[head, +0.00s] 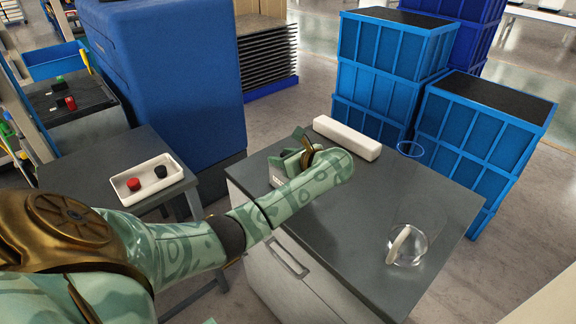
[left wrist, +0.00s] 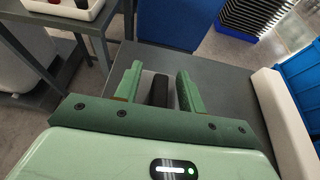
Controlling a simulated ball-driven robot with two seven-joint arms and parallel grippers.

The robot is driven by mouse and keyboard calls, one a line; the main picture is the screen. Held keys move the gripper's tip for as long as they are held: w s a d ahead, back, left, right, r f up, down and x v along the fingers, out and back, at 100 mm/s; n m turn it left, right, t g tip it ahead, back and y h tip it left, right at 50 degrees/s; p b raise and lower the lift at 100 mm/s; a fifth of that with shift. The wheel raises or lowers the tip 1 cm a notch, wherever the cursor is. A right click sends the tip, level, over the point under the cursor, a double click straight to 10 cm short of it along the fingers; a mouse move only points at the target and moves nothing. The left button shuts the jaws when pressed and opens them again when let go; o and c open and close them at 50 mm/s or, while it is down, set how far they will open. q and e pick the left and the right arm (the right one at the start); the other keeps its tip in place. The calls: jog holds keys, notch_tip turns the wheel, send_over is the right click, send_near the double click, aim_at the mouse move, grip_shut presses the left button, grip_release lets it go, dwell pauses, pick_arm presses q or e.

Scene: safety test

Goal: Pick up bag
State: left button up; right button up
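I cannot make out a thing that is clearly a bag. A clear, see-through container (head: 407,243) with a pale curved piece stands at the right of the dark cabinet top (head: 345,250). My left gripper (head: 285,162) is over the far left part of that top, partly hidden by its own arm. In the left wrist view its two green fingers (left wrist: 158,92) are apart. A small dark thing (left wrist: 159,91) with a paler grey border shows between them. I cannot tell what it is or whether the fingers touch it. My right gripper is not in view.
A long white box (head: 347,138) lies along the back edge of the top, and a blue ring (head: 410,149) is to its right. Blue crates (head: 480,140) stand behind. A white tray (head: 150,200) with a red and a black piece sits on the left table (head: 95,160).

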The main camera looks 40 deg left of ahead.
pick_arm(q)
jog(key=shift+a, duration=0.15)
grip_shut()
dwell(1.4)
